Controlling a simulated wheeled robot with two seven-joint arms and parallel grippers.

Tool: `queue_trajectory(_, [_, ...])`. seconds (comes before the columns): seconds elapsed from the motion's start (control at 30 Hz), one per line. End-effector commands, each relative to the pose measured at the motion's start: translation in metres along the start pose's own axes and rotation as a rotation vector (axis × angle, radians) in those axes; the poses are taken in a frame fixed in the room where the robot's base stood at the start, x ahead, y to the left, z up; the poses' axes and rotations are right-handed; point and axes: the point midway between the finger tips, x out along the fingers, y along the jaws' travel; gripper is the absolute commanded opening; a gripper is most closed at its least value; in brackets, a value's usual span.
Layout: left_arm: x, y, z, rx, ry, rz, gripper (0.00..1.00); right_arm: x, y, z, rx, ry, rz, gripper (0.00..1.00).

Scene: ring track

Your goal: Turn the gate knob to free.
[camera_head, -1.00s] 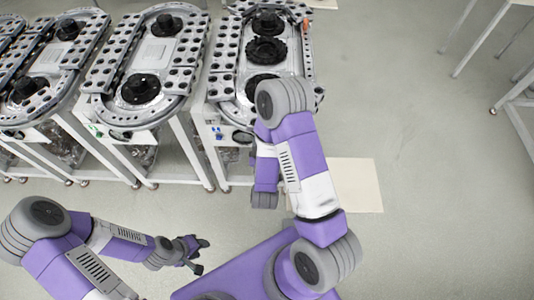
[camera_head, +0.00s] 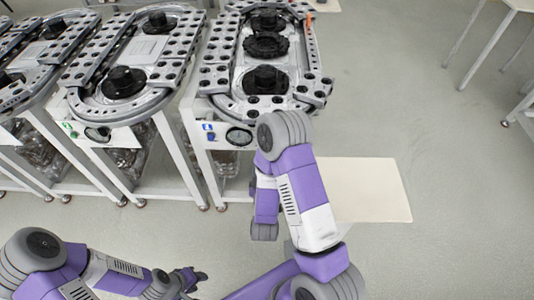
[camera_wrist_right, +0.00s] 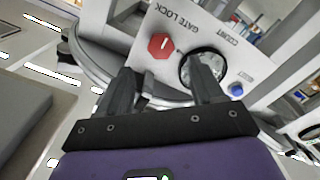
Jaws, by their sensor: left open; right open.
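The gate knob (camera_wrist_right: 161,46) is a red octagon with a white bar, on a light panel (camera_wrist_right: 213,27) beside the upside-down words GATE LOCK in the right wrist view. My right gripper (camera_wrist_right: 163,85) is open in front of the panel. Its left finger is below the knob and its right finger overlaps the round count dial (camera_wrist_right: 204,66); nothing shows held between them. In the head view my right arm covers the knob's place, and the right gripper is not visible. My left gripper (camera_head: 196,278) is open and empty at the bottom, away from the tracks.
A blue button (camera_wrist_right: 236,89) sits beside the dial. The ring track (camera_head: 213,82) stands ahead on a white frame, with more tracks (camera_head: 75,73) to its left.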

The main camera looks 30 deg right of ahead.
Motion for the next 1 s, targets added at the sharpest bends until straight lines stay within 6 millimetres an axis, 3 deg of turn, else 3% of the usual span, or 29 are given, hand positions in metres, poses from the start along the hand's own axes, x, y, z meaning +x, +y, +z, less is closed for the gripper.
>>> queue_trajectory(0.43, [0.010, -0.004, -0.001, 0.000, 0.000, 0.000, 0.43, 0.027, 0.000, 0.003, 0.003, -0.002, 0.006, 0.67])
queue_trajectory(0.7, [0.015, -0.005, -0.001, 0.000, 0.000, 0.000, 0.43, 0.067, -0.001, 0.002, 0.001, 0.001, 0.004, 0.67])
queue_trajectory(1.0, [0.015, -0.006, -0.001, 0.000, 0.000, 0.000, 0.43, 0.076, -0.001, 0.001, 0.000, 0.001, 0.000, 0.67])
